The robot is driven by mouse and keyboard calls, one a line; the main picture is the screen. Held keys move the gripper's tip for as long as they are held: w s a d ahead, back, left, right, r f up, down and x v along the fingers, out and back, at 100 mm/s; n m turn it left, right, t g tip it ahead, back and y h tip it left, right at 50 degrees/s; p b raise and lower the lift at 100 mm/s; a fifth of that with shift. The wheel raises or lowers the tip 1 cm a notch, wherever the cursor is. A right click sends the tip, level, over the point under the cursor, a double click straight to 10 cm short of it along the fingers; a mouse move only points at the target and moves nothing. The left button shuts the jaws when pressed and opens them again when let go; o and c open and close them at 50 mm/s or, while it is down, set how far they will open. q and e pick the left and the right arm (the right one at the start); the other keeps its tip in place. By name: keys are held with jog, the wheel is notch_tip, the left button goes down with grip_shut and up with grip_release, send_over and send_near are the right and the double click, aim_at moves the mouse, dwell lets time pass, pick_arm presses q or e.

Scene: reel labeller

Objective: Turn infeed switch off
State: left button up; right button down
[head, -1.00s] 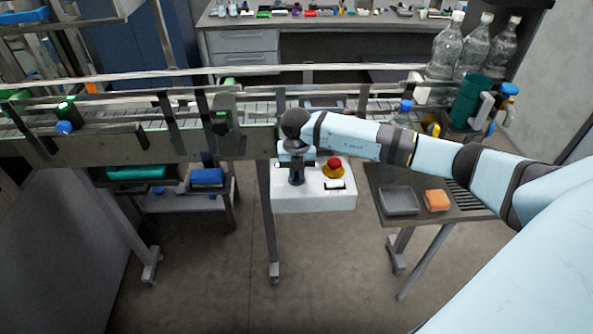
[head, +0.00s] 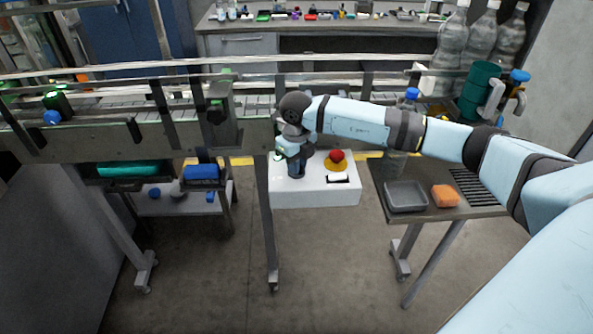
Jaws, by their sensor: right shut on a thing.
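A white control box (head: 315,196) is below the conveyor, near the middle of the head view. A red mushroom button on a yellow base (head: 337,160) sits on its top. A dark slot with a white piece (head: 338,178) is in front of the button. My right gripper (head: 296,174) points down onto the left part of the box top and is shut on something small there. The wrist hides what it holds, so I cannot tell whether it is the infeed switch. My left gripper is not in view.
The conveyor (head: 170,135) runs across behind the box. A side table (head: 430,211) at the right holds a grey tray (head: 405,196) and an orange sponge (head: 445,195). Large bottles (head: 480,45) and a green mug (head: 478,92) stand at the back right.

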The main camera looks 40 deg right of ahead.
jog(key=shift+f+n+b, duration=0.2)
jog(key=shift+n+b, duration=0.55)
jog(key=shift+n, duration=0.15)
jog(key=n+b, duration=0.3)
jog(key=n, duration=0.1)
jog(key=shift+n+b, duration=0.3)
jog(key=n+b, duration=0.2)
jog(key=shift+r+n, duration=0.15)
jog(key=shift+n, duration=0.55)
jog(key=shift+r, duration=0.1)
jog(key=c, duration=1.1)
grip_release()
jog(key=shift+c, duration=0.2)
